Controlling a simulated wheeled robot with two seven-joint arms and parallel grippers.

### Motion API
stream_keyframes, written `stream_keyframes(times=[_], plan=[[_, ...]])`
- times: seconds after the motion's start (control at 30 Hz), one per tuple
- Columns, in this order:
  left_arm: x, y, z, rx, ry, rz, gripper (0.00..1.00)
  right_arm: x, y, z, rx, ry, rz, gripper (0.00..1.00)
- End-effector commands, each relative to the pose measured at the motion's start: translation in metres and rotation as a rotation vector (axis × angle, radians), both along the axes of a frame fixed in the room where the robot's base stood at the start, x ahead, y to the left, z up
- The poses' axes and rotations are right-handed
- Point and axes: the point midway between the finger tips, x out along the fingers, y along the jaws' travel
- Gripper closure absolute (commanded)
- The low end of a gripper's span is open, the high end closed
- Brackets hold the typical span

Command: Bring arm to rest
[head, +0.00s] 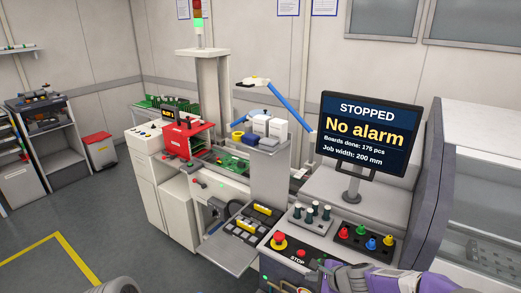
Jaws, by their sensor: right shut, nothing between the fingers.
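My right gripper (320,268) is at the bottom edge of the head view, with its purple and grey arm coming in from the right. It is shut and empty. It is in front of the machine's control panel (290,262), close to the red emergency stop button (278,241) and the STOP label. I cannot tell whether it touches the panel. Part of the arm is cut off by the frame. My left gripper is not in view.
A monitor (368,138) reading "STOPPED, No alarm" stands behind panels with coloured knobs (371,243) and dark-topped posts (310,215). A pulled-out tray (240,240) juts out left. A red rack (188,140) sits on the machine. Open floor (95,215) lies at left.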

Motion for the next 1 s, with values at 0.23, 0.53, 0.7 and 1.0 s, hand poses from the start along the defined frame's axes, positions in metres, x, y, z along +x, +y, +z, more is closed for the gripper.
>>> stream_keyframes(times=[0.23,0.53,0.7,1.0], plan=[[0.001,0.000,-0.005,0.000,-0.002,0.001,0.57,-0.042,0.007,-0.078,-0.179,0.069,0.181,1.00],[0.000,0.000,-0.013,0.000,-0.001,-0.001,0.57,-0.135,0.022,-0.187,-0.443,0.109,0.617,1.00],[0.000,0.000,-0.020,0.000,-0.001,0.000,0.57,-0.220,0.044,-0.246,-0.555,0.030,1.040,1.00],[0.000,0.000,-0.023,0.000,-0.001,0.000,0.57,-0.276,0.066,-0.265,-0.569,-0.114,1.330,1.00]])
